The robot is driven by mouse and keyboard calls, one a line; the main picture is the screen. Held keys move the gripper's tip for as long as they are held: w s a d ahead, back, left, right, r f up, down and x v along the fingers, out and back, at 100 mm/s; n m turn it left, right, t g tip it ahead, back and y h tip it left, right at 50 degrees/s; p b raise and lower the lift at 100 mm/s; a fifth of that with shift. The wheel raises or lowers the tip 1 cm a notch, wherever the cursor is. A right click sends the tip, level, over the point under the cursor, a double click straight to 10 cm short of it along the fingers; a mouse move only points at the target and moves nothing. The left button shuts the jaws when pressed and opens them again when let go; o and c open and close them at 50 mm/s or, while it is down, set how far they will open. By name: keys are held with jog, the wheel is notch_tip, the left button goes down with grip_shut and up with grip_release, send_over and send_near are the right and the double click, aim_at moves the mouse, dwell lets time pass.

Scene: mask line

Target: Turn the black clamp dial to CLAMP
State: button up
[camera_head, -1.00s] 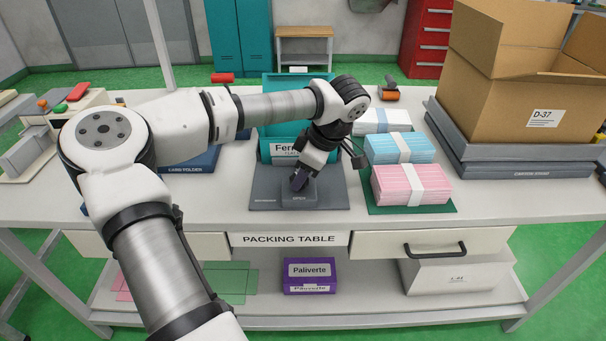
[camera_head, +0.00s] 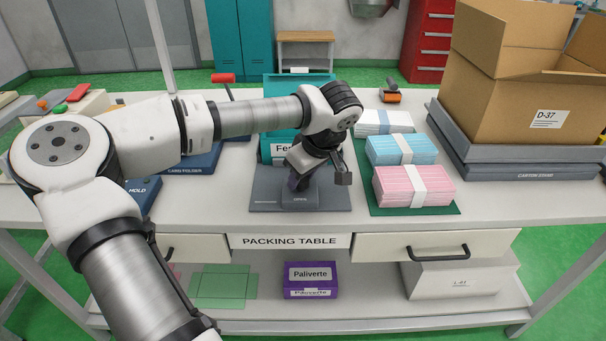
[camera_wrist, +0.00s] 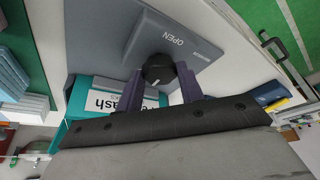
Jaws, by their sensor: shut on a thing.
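The black clamp dial (camera_wrist: 158,67) sits on a grey block (camera_wrist: 165,35) marked OPEN, with a pale line on the dial's near side in the wrist view. My gripper (camera_wrist: 159,80) is shut on the dial, one purple finger on each side. In the head view my gripper (camera_head: 297,183) comes down onto the grey block (camera_head: 300,199) and hides the dial. Other lettering on the block's surround is too small to read, and I cannot make out a CLAMP mark.
The block stands on a grey plate (camera_head: 338,201) on the packing table (camera_head: 220,212). A teal box (camera_head: 283,94) is close behind. Pink packs (camera_head: 412,186) and blue packs (camera_head: 401,149) stand to the right, with a cardboard carton (camera_head: 500,103) beyond. Dark blue trays are left.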

jog(key=shift+f, duration=0.1)
jog(key=o, duration=1)
jog(key=v, duration=1.4)
jog(key=shift+b, duration=0.3)
